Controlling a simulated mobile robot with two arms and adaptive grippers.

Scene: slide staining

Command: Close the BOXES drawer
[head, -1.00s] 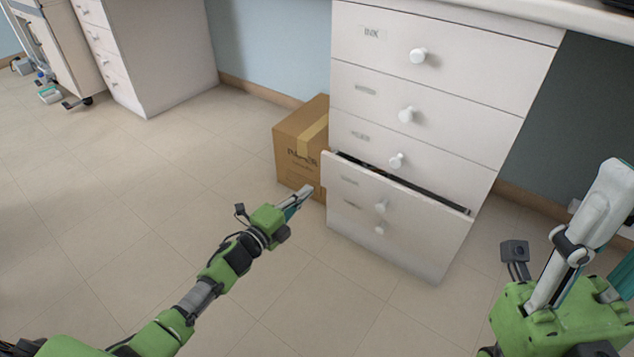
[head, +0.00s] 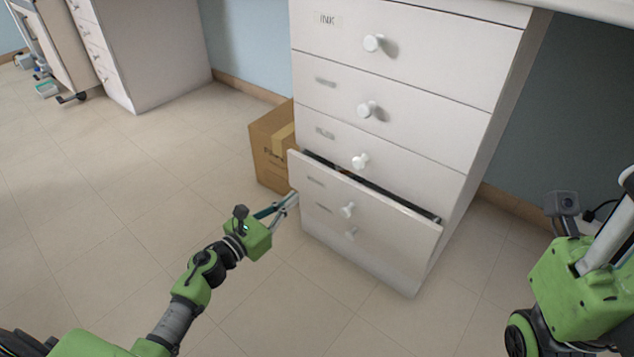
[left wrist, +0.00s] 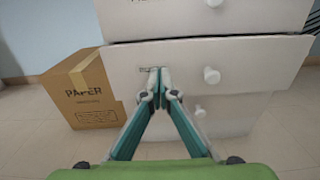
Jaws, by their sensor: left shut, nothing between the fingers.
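The open drawer (head: 385,210) is low in the white cabinet (head: 400,60) and sticks out a little, with a dark gap along its top edge. Its label is too blurred to read, so I cannot confirm it says BOXES. Its round white knob (head: 347,210) also shows in the left wrist view (left wrist: 211,76). My left gripper (head: 294,197) is shut and empty at the left end of this drawer front. In the left wrist view its fingertips (left wrist: 160,88) overlap the drawer front left of the knob; I cannot tell whether they touch. My right gripper's fingers do not show.
A cardboard box (head: 270,150) marked PAPER stands on the floor against the cabinet's left side. The upper drawers, including INK (head: 327,19), are shut. A further drawer with a knob (head: 351,234) lies below. The floor (head: 130,190) in front and left is clear.

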